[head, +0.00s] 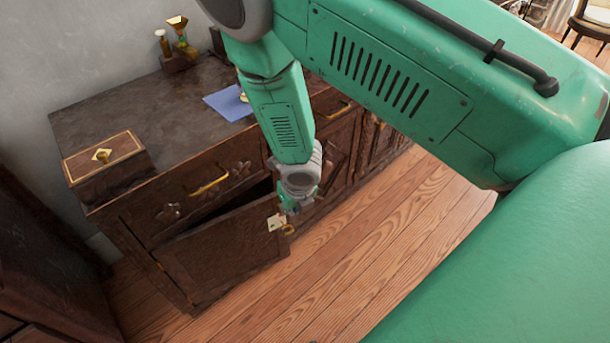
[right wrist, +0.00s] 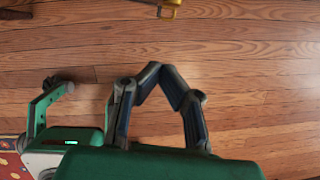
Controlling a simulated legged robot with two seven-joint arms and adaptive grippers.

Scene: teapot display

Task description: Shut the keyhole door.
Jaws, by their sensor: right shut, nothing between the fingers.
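The keyhole door (head: 222,255) is a dark carved wooden door low on the cabinet. It stands open, swung out from its left side, with a dark gap behind its top edge. A pale brass keyhole plate (head: 276,222) with a ring-like brass piece sits at its free right edge. My right gripper (head: 289,206) is just above and beside that edge; I cannot tell whether it touches. In the right wrist view its fingers (right wrist: 160,72) meet at the tips, empty, and a brass piece (right wrist: 168,8) shows at the top edge. My left gripper is not in view.
The cabinet top (head: 130,110) carries a wooden box (head: 104,157), a blue cloth or paper (head: 229,103) and brass items (head: 178,40). A drawer with a brass handle (head: 209,182) is above the door. Clear plank floor (head: 350,260) lies in front.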

